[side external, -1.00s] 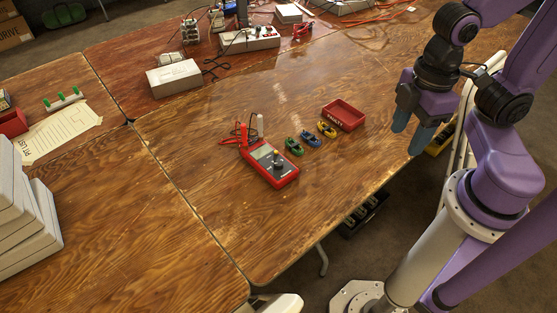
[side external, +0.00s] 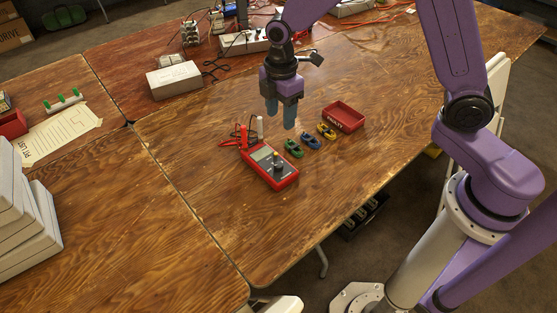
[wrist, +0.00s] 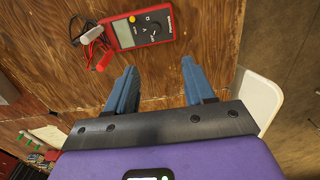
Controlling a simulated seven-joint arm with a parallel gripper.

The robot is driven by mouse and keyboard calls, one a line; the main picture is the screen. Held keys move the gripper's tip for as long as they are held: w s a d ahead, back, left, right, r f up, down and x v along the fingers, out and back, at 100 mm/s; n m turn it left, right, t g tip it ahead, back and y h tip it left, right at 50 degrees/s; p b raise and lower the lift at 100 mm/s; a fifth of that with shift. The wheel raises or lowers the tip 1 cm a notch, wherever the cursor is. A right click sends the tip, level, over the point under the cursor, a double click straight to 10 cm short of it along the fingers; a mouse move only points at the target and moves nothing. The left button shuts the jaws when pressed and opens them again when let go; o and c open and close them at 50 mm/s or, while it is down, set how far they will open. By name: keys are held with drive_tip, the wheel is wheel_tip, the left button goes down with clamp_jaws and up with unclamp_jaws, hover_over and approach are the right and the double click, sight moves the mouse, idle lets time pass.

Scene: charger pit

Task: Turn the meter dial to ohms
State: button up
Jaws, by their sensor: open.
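The red meter (side external: 270,167) lies flat on the wooden table, with red and black leads at its upper left corner. Its dark round dial (side external: 279,164) is on the face beside the grey screen; it also shows in the wrist view (wrist: 155,29). The dial's setting is too small to read for sure. My gripper (side external: 281,118) is open and empty, fingers pointing down, above the table and apart from the meter. In the wrist view my gripper's blue fingers (wrist: 158,75) are spread, with the meter beyond their tips.
A white box (side external: 174,78) stands at the back left. The table in front of the meter is clear.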

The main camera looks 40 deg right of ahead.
sight(279, 165)
drive_tip(key=f, duration=1.2)
drive_tip(key=w+f, duration=0.1)
drive_tip(key=f, duration=0.5)
drive_tip(key=shift+d, duration=0.1)
clamp_jaws()
